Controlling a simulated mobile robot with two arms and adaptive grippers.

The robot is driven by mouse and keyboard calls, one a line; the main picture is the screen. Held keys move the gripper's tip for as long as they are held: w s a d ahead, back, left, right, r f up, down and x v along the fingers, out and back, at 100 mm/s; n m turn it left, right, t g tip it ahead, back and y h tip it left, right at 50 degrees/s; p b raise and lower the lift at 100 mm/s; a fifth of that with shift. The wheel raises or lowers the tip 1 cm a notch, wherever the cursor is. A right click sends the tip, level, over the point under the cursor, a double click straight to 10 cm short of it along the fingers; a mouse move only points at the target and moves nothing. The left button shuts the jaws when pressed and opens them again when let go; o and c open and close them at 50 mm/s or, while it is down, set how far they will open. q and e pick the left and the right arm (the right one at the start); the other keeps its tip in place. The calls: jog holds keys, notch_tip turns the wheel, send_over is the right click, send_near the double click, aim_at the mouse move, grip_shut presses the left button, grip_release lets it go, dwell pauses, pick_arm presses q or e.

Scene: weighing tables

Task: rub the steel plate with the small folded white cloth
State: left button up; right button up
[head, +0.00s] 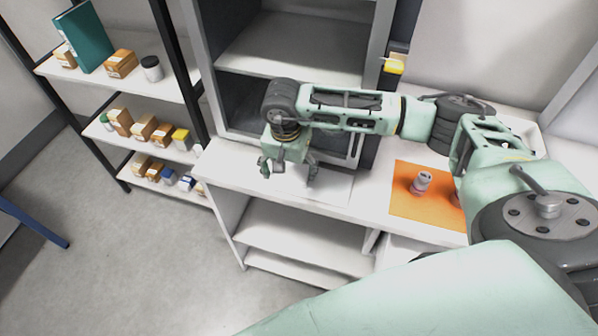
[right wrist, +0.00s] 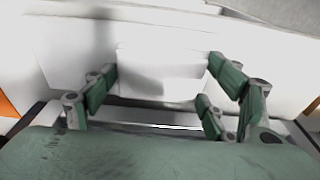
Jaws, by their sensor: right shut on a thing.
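My right gripper (head: 289,174) reaches in from the right over the white counter in the head view, fingers pointing down. In the right wrist view my right gripper (right wrist: 163,80) has its fingers on both sides of the small folded white cloth (right wrist: 163,72), shut on it. My left gripper is not in view.
A grey open-fronted cabinet (head: 290,52) stands just behind the gripper. An orange mat (head: 400,208) with a small pinkish-grey object (head: 422,182) lies to the right, partly below my arm. A shelf rack (head: 120,88) with boxes stands at the left. The counter's front edge is close.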

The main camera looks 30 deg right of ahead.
jog(key=shift+w+a+f, duration=0.1)
jog(key=shift+w+a, duration=0.1)
jog(key=shift+a, duration=0.05)
jog(key=shift+r+p, duration=0.35)
jog(key=shift+r, duration=0.35)
notch_tip(320, 180, up, 4)
jog(key=shift+r+p, duration=0.15)
jog(key=shift+p, duration=0.75)
jog(key=shift+r, duration=0.3)
jog(key=shift+s+r+p, duration=0.1)
jog(key=shift+r+p, duration=0.35)
jog(key=shift+r, duration=1.15)
